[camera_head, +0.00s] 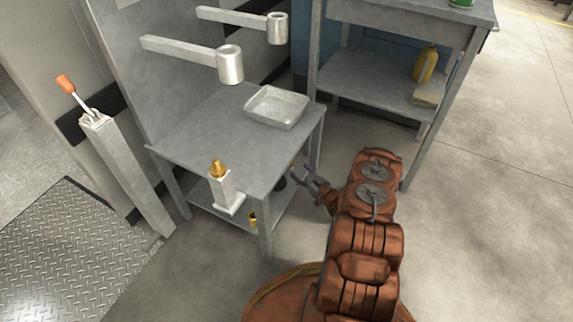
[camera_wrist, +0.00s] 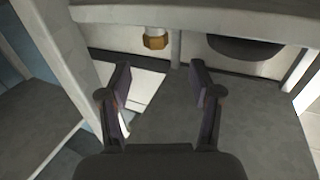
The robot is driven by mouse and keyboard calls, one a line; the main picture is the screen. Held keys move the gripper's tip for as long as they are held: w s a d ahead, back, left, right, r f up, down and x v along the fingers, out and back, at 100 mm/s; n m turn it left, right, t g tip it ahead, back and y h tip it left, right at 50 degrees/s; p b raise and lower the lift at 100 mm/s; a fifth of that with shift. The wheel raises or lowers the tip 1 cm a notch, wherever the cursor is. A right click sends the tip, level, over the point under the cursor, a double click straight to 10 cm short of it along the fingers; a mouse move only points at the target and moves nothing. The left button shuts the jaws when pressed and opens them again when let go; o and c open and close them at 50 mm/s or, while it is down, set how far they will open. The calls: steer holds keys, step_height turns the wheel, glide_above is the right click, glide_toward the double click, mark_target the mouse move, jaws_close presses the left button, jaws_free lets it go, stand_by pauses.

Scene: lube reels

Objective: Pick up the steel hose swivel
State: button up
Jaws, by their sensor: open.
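My gripper (camera_head: 303,176) is open and empty, low beside the right side of the grey metal table (camera_head: 215,135). In the wrist view its two fingers (camera_wrist: 163,82) are spread apart with nothing between them. Beyond them, just below a grey table edge, is a small fitting with a brass hex end (camera_wrist: 155,40) and a pale body partly hidden by that edge. A small yellow-brass piece (camera_head: 253,218) shows at the lower shelf in the head view. I cannot tell for sure which of these is the steel hose swivel.
A brass-topped pale post (camera_head: 225,190) stands at the table's front edge. A metal tray (camera_head: 277,107) lies on the table. A dark round object (camera_wrist: 245,48) is under the table, right of the fitting. Table legs (camera_head: 264,230) stand close. A workbench (camera_head: 385,95) is behind; open floor lies right.

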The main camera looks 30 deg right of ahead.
mark_target(293, 164)
steer(key=w+b, duration=0.1)
steer(key=w, duration=0.1)
steer(key=w+b, duration=0.1)
steer(key=w, duration=0.1)
steer(key=w+b, duration=0.1)
steer(key=w, duration=0.2)
steer(key=shift+a+f+b, duration=0.25)
steer(key=shift+a+b, duration=0.05)
steer(key=shift+w+r, duration=0.1)
steer(key=shift+w, duration=0.15)
jaws_close()
